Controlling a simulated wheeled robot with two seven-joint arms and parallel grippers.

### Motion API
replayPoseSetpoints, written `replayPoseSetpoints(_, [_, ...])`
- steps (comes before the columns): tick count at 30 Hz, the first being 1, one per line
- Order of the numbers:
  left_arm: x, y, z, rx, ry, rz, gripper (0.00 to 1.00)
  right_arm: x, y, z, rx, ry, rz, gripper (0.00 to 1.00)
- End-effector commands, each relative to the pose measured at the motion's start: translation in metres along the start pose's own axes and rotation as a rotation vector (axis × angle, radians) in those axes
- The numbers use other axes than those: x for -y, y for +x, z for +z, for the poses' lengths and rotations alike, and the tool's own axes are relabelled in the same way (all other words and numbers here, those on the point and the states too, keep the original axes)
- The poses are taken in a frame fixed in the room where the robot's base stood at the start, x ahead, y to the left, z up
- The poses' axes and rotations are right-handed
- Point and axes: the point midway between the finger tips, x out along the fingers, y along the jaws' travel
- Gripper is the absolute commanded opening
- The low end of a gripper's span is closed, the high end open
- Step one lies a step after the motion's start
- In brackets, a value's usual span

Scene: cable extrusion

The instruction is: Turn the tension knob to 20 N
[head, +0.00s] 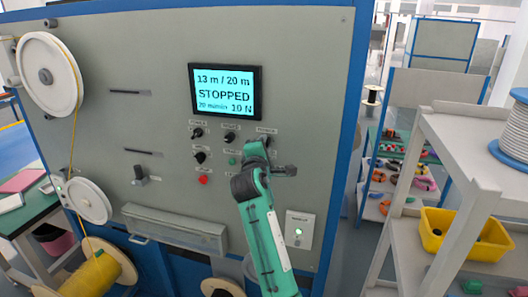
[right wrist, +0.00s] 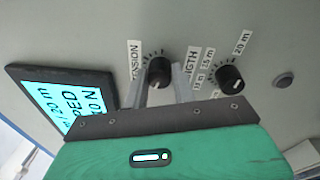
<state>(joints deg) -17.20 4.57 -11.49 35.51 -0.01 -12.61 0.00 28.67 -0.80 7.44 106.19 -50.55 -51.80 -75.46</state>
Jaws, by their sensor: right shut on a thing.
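The tension knob (right wrist: 159,68) is a black dial with tick marks, with the label TENSION beside it in the right wrist view. My right gripper (right wrist: 163,85) is shut on it, one finger on each side. In the head view my right gripper (head: 262,150) is at the upper right of the control panel and largely covers this knob. The screen (head: 225,91) reads 13 m / 20 m, STOPPED, a smaller line that looks like 20 m/min, and 10 N. My left gripper is not in view.
The length knob (right wrist: 230,78) is close beside the tension knob. Other knobs, a green button (head: 232,161) and a red button (head: 203,180) are on the panel. A white shelf with a yellow bin (head: 466,236) stands at the right.

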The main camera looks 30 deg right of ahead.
Motion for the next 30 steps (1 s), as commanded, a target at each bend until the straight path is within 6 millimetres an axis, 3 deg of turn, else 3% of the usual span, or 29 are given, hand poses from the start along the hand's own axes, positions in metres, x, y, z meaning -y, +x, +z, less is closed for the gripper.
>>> replayPoseSetpoints(15, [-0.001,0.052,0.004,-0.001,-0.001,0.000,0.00,0.006,0.000,-0.003,0.027,0.468,0.040,0.04])
replayPoseSetpoints(30, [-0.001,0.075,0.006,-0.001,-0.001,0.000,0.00,0.004,0.000,-0.003,0.042,0.702,0.058,0.04])
